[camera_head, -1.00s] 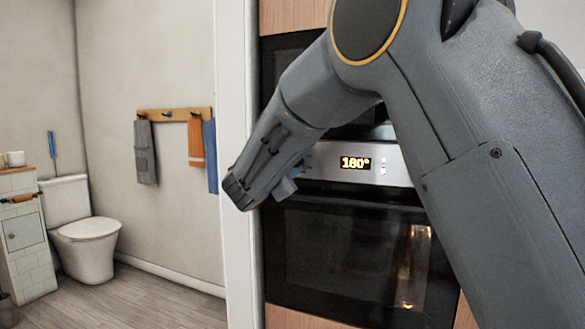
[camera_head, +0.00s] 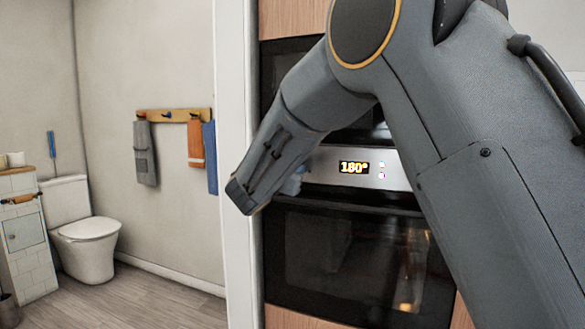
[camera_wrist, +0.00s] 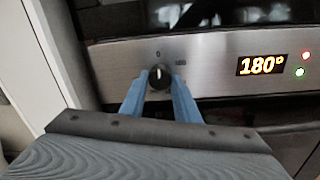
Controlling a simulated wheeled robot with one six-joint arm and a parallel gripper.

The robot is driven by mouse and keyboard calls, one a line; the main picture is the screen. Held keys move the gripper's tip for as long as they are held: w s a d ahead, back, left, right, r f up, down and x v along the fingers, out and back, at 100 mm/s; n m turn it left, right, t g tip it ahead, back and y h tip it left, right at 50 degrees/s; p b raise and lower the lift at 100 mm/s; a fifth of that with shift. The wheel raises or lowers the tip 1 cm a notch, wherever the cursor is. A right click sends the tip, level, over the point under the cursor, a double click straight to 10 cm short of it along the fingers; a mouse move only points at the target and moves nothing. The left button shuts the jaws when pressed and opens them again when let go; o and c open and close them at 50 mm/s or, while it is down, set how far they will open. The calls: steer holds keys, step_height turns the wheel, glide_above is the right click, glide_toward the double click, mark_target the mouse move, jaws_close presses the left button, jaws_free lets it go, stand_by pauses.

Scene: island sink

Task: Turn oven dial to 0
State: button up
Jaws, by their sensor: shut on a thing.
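The oven dial (camera_wrist: 159,76) is a round black knob with a white mark, on the steel control panel. The mark points up, near the printed 0 just above the dial. My gripper (camera_wrist: 160,84) has its two blue fingers on either side of the dial, shut on it. The oven display (camera_wrist: 262,65) reads 180°, and it also shows in the head view (camera_head: 354,168). In the head view my arm hides the dial and most of my gripper; only a bit of blue finger (camera_head: 293,183) shows.
The dark oven door (camera_head: 345,255) lies below the panel, with its handle along the top. A white wall edge (camera_head: 238,150) stands close to the left of the oven. A toilet (camera_head: 90,240) and hanging towels are farther left.

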steer(key=shift+f+n, duration=0.1)
steer(key=shift+n, duration=0.2)
steer(key=o, duration=1)
steer(key=shift+o, duration=0.2)
steer(key=v, duration=0.8)
steer(key=shift+b, duration=0.35)
steer(key=shift+d, duration=0.15)
